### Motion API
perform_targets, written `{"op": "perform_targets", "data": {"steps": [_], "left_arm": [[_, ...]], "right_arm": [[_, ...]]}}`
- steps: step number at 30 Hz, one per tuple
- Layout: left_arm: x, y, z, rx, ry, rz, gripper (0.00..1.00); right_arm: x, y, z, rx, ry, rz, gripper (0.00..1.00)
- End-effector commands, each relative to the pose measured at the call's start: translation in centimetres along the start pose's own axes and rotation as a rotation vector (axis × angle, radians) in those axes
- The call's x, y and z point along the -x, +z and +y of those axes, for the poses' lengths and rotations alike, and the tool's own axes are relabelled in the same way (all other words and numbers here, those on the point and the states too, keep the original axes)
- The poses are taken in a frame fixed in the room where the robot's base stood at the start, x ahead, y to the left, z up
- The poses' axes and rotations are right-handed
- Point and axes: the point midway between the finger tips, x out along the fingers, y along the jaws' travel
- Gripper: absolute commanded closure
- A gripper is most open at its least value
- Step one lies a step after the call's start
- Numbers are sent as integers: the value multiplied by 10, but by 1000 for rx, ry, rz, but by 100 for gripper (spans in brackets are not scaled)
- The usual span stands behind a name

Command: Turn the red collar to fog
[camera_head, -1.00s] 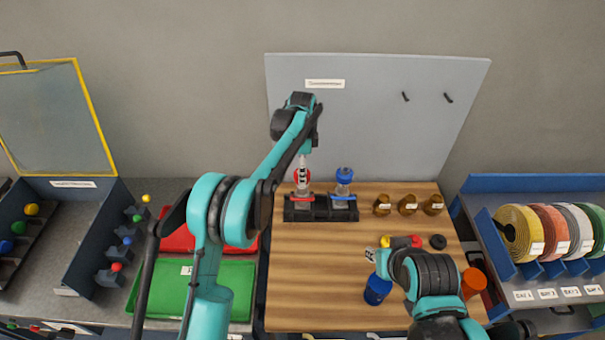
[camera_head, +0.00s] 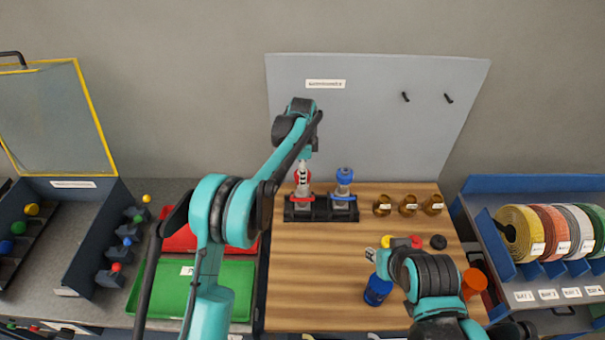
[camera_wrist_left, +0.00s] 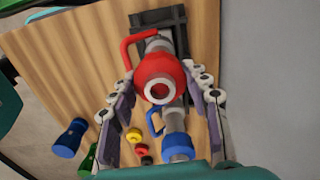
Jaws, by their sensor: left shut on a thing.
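The red collar (camera_wrist_left: 163,70) tops a grey pump with a red lever, seated in a black holder (camera_head: 321,214). My left gripper (camera_wrist_left: 163,92) comes down on it from above, with a finger on each side, and is shut on it. In the head view the left gripper (camera_head: 304,172) hides part of the collar. A similar pump with a blue top (camera_head: 345,176) stands beside it on the right. My right gripper (camera_head: 373,255) is low over the table's middle, partly hidden by its own arm; its jaw opening cannot be made out.
Several brown jars (camera_head: 408,205) stand right of the holder. A blue bottle (camera_head: 377,290), an orange cup (camera_head: 474,281) and a black cap (camera_head: 438,242) lie around my right arm. A grey board (camera_head: 375,120) rises behind. Wood left of my right gripper is clear.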

Motion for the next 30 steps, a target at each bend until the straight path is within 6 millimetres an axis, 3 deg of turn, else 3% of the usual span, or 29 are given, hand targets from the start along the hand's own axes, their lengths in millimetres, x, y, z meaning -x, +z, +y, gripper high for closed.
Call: {"op": "perform_targets", "data": {"steps": [8,30], "left_arm": [[0,0,0,138,0,0,82],[0,0,0,827,0,0,82]], "right_arm": [[-2,1,0,0,0,0,69],[-7,5,0,0,0,0,69]]}}
